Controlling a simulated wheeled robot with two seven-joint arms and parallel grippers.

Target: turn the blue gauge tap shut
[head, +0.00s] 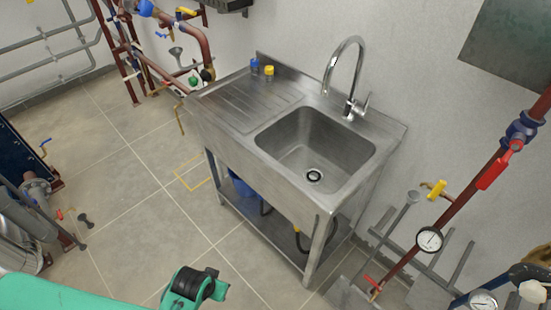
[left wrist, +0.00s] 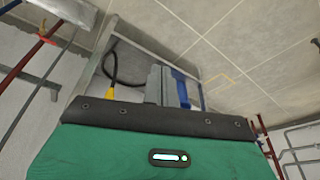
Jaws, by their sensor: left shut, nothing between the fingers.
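Two round white-faced gauges show at the right of the head view: one (head: 430,239) beside the red pipe, another (head: 483,301) at the bottom edge. The tap handle just above the upper gauge is yellow (head: 437,188), not blue. A small blue lever (head: 45,144) shows at the far left beside the dark blue plate unit; I cannot tell whether it is the gauge tap. My left arm comes in at the bottom left of the head view. In the left wrist view my left gripper (left wrist: 156,86) shows partly as grey fingers above the dark cuff, shut and empty. My right gripper is out of view.
A steel sink bench (head: 225,108) stands mid-view, with a blue bucket (head: 243,188) on its lower shelf. A red lever (head: 492,173) hangs on the right pipe. Pipework (head: 125,50) stands at the back left. Tiled floor (head: 130,215) is open left of the bench.

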